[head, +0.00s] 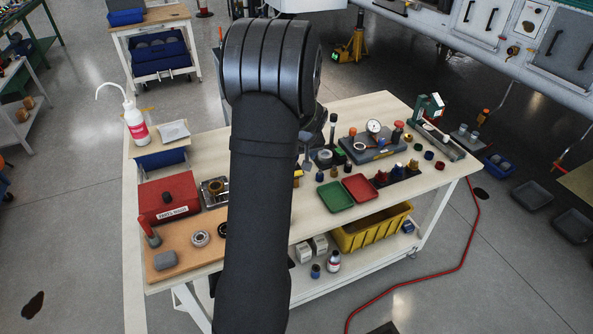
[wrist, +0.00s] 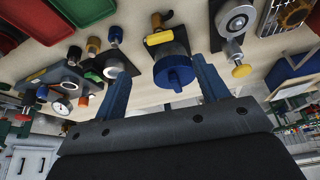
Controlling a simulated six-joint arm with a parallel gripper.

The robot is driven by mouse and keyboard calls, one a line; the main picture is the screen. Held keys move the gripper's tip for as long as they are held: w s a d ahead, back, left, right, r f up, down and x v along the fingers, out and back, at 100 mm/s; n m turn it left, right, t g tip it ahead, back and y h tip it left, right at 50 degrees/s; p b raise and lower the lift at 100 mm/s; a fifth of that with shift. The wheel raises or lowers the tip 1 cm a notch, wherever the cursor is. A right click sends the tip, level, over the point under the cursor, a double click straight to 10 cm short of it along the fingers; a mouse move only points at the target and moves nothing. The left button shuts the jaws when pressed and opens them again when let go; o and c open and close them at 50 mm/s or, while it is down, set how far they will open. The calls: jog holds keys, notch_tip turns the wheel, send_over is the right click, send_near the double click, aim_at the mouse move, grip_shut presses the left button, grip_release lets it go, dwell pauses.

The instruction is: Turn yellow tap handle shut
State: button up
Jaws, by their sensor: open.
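In the wrist view a yellow bar-shaped handle (wrist: 159,37) sits on a dark fixture on the workbench, lying crosswise. A round blue part (wrist: 173,72) is on the same fixture, nearer the camera. My gripper (wrist: 160,67) is open, with one blue finger on each side of the blue part in the picture. The yellow handle appears just beyond the fingertips, and nothing is held. I cannot tell whether a finger touches the fixture. In the head view my arm hides the gripper and most of that fixture.
The wooden workbench (head: 335,117) is crowded. A red box (head: 168,194) stands left of my arm; green (head: 335,196) and red (head: 361,187) trays lie right. A gauge fixture (head: 374,127) stands behind the trays. A yellow knob (wrist: 241,70) is close beside one finger.

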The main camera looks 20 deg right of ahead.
jog(key=x, duration=1)
jog(key=shift+w+d+f, duration=0.1)
jog(key=shift+w+f, duration=0.05)
jog(key=c, duration=1)
